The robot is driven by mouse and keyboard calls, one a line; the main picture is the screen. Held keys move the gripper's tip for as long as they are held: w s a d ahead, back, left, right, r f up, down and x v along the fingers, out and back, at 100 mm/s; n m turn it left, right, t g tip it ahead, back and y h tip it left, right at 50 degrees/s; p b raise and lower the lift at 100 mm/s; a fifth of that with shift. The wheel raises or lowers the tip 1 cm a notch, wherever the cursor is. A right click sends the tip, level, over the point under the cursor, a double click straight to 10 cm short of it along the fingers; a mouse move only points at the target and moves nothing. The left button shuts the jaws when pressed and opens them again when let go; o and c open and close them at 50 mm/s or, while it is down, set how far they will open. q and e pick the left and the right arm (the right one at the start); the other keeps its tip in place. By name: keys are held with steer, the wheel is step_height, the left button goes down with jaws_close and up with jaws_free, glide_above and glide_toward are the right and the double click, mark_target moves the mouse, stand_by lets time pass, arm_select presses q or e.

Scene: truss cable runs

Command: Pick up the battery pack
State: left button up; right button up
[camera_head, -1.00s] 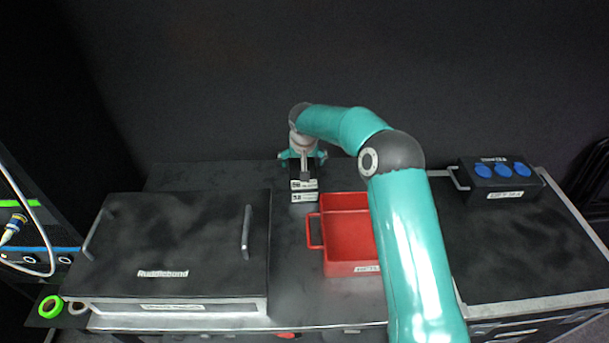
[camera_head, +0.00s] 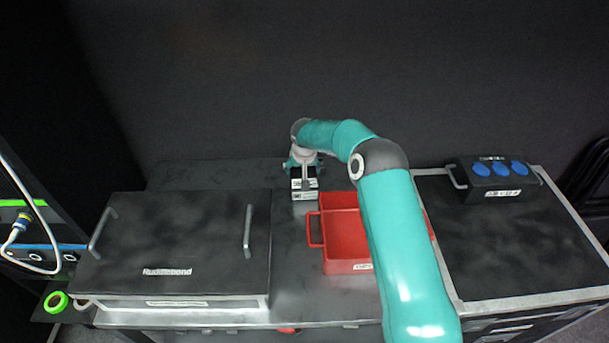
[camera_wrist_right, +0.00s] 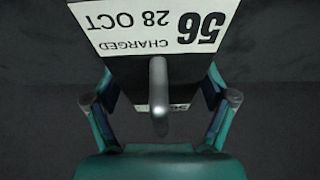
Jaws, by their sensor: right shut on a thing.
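The battery pack (camera_head: 304,190) is a small dark block with white labels, at the back of the work surface in the head view. In the right wrist view the battery pack (camera_wrist_right: 150,68) fills the upper middle. Its label reads "CHARGED 56 28 OCT", upside down, and a grey handle bar (camera_wrist_right: 159,95) stands out toward the camera. My right gripper (camera_head: 303,167) is on the pack from behind and above. In the wrist view its fingers (camera_wrist_right: 162,92) are at both sides of the pack, shut on it. Whether the pack touches the surface cannot be told. My left gripper is not in view.
A red tray (camera_head: 314,229) with a side handle is just in front and right of the pack. A large black case (camera_head: 180,235) with two handles is at left. A black box with blue sockets (camera_head: 497,180) is at right. A dark wall is behind.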

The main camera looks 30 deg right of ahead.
steer(key=c, duration=0.5)
steer(key=shift+w+d+r, duration=0.1)
steer(key=shift+r, duration=0.1)
steer(key=shift+c, duration=0.4)
steer(key=shift+r, duration=0.15)
